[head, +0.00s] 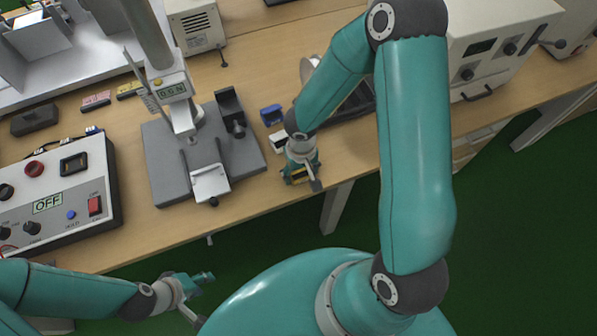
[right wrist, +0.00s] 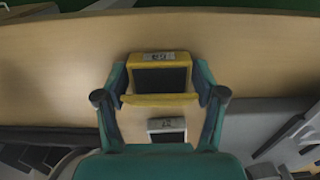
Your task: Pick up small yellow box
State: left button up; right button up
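The small yellow box (right wrist: 160,57) has an open top with a dark inside and a small label on one edge. In the right wrist view it sits between the two fingers of my right gripper (right wrist: 160,85), which appear to press on its two sides. In the head view my right gripper (head: 302,177) points down near the table's front edge, and the yellow box (head: 296,179) is mostly hidden by it. My left gripper (head: 197,298) is off the table at the lower left, empty, with its fingers apart.
A small white box (right wrist: 166,130) is close to my right gripper, and a blue box (head: 271,114) is behind it. A grey test stand (head: 160,165) stands to the left, with a control box (head: 55,190) further left. A machine (head: 490,45) is at the right.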

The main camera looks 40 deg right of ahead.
jog(key=c, duration=0.6)
jog(key=shift+r, duration=0.1)
jog(key=shift+c, duration=0.2)
